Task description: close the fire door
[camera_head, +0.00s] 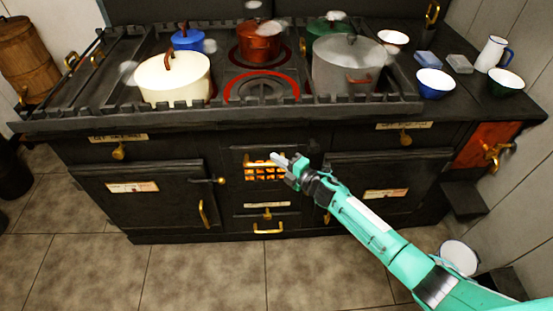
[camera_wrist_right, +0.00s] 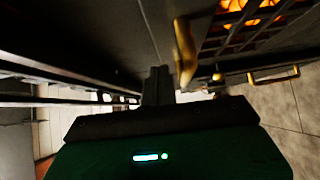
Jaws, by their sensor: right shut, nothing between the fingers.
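The fire door (camera_head: 238,158) is at the middle of the black stove's front, with a grate (camera_head: 266,173) showing orange glow behind its bars. The grate also shows at the top right of the right wrist view (camera_wrist_right: 250,22). A brass handle (camera_wrist_right: 185,52) stands close beside it there. I cannot tell how far the door stands open. My right gripper (camera_head: 276,158) is in front of the grate's top edge, its fingers together and empty. In the right wrist view the fingers (camera_wrist_right: 157,85) point at dark metal, left of the handle; contact is unclear. My left gripper is not in view.
Oven doors flank the fire door, left (camera_head: 150,205) and right (camera_head: 390,178). Below it is a drawer with a brass handle (camera_head: 267,228). Pots, including a cream one (camera_head: 175,82) and a grey one (camera_head: 345,68), stand on the stove top. The tiled floor (camera_head: 210,275) in front is clear.

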